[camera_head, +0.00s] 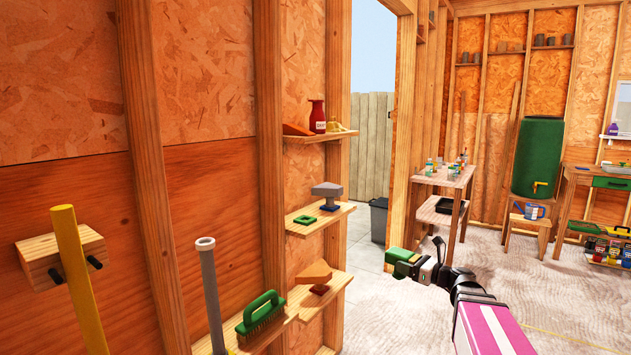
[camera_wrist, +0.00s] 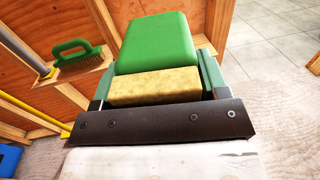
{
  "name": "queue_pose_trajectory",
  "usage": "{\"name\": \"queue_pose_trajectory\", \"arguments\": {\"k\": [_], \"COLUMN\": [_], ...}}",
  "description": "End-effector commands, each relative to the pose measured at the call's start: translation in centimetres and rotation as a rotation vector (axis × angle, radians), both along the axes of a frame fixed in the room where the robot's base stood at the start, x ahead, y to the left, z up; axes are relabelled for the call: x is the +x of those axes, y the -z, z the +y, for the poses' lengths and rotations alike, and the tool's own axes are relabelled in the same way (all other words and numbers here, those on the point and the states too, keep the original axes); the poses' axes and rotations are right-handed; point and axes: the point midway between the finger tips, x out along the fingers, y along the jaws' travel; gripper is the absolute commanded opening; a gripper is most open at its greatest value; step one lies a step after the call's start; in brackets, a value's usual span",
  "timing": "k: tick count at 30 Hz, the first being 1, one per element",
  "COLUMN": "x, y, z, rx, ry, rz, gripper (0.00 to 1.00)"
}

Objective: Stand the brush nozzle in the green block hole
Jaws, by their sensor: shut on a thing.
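My gripper (camera_head: 404,264) is shut on a green piece with a tan, rough strip, seemingly the brush nozzle (camera_head: 398,254). In the wrist view the brush nozzle (camera_wrist: 155,42) lies between the two fingers, its green part pointing away. It is held in the air, right of the shelves and apart from them. The green block (camera_head: 305,220) is a small square with an open middle on the middle shelf (camera_head: 300,230). Beside it, a grey nozzle-like piece (camera_head: 327,190) stands on a blue block (camera_head: 330,207).
An orange piece (camera_head: 314,272) stands on a dark red block on the lower shelf, near a green hand brush (camera_head: 261,318). A grey pipe (camera_head: 210,290) and yellow pole (camera_head: 78,280) stand at left. Open floor lies right.

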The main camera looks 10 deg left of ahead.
Motion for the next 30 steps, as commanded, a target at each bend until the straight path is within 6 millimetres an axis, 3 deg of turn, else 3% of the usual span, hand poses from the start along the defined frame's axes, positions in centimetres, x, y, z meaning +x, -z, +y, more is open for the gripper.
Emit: {"name": "queue_pose_trajectory", "arguments": {"k": [1,9,15,21,27,30], "x": [1.5,5.9,7.8,8.3,7.9,7.7], "y": [-1.2,-7.5,-13.1,-18.7,-22.6,-23.5], "z": [2.0,12.0,20.2,28.0,32.9,34.0], "rx": [0.0,0.0,0.002,0.002,0.002,0.002], "ry": [-0.017,-0.072,-0.109,-0.14,-0.159,-0.162], "rz": [-0.004,-0.004,-0.005,-0.004,-0.002,0.0], "gripper": [0.39,0.39,0.39,0.39,0.39,0.39]}}
